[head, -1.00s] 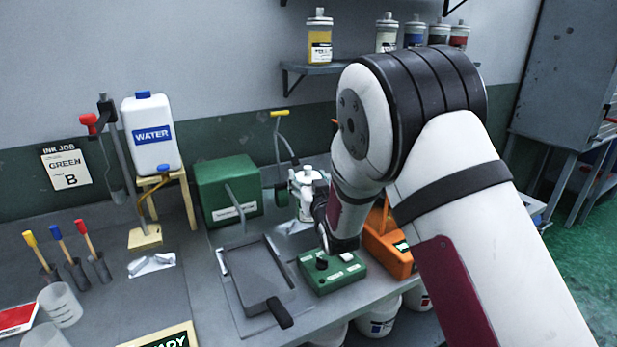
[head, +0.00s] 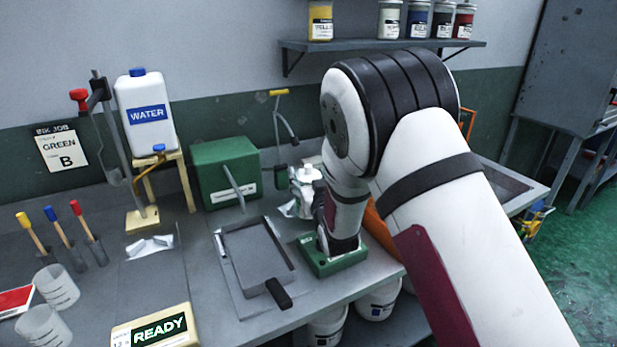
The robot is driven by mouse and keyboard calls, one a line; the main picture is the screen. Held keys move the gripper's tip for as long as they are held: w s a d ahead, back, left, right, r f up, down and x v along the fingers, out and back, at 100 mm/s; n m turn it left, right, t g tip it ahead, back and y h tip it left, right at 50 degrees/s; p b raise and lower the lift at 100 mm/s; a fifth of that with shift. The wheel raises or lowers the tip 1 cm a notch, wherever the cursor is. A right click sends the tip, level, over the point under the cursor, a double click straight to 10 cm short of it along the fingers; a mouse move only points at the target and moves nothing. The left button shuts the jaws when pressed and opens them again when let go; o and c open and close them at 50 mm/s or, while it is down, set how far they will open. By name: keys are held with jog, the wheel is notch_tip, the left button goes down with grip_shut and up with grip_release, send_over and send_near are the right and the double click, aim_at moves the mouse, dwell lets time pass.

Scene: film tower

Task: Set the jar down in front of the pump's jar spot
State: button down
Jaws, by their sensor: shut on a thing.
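A white jar (head: 306,181) with a pale lid stands upright in the middle of the head view, right of the green box with a lever. My gripper (head: 319,200) is at the jar's right side, shut on it; my own wrist hides most of the fingers. The pump (head: 279,135), with a yellow handle and a curved dark hose, is just behind and left of the jar. I cannot tell whether the jar's base touches the bench.
The green box (head: 224,170) stands left of the pump. A grey tray (head: 255,252) lies in front, and a green control box (head: 331,262) is below my wrist. An orange thing (head: 377,228) is partly hidden behind my arm. A water jug (head: 146,112) stands at the left.

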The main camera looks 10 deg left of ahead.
jog(key=shift+f+b, duration=0.35)
jog(key=shift+f, duration=0.15)
jog(key=shift+c, duration=2)
grip_release()
